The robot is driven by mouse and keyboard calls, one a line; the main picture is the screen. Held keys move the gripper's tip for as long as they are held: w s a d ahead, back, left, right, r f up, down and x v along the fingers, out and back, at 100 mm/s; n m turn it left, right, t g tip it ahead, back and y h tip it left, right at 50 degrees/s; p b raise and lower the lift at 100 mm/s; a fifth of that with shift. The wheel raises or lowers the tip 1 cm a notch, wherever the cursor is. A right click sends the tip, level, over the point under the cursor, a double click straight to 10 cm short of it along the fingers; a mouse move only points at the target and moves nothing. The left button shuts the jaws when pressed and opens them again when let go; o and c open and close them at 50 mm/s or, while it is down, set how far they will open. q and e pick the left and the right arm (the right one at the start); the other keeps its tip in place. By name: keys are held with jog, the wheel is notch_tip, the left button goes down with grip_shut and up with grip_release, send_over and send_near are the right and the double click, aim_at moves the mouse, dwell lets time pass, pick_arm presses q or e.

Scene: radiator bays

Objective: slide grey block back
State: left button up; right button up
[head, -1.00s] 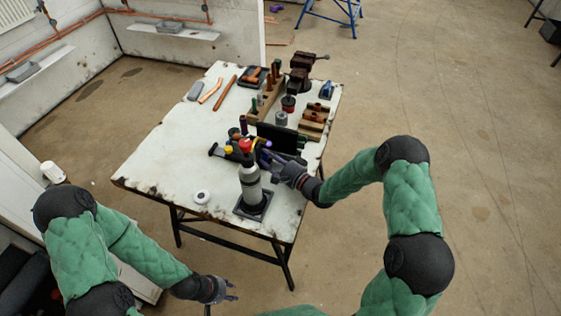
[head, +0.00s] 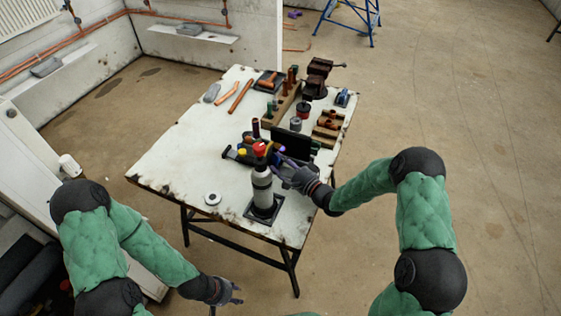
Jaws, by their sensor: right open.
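A grey block (head: 212,93) lies at the far left end of the worn white table (head: 185,150), beside copper pieces. Other grey block-like pieces rest on the wall ledges, one at the left (head: 46,67) and one at the back (head: 188,30). My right gripper (head: 283,171) is open over the table's right side, close behind a grey bottle with a red top (head: 262,186); I cannot tell whether it touches anything there. My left gripper (head: 236,292) is low in front of the table, away from everything on it; its fingers are too small to judge.
A dark upright panel (head: 292,146) and a cluster of coloured tools stand near my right gripper. A wooden rack (head: 282,104), a vice (head: 319,72) and a copper-fittings tray (head: 328,125) are farther back. A white roll (head: 212,198) lies at the front left. The table's left middle is clear.

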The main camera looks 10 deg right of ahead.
jog(key=v, duration=1.1)
jog(key=shift+d, duration=0.15)
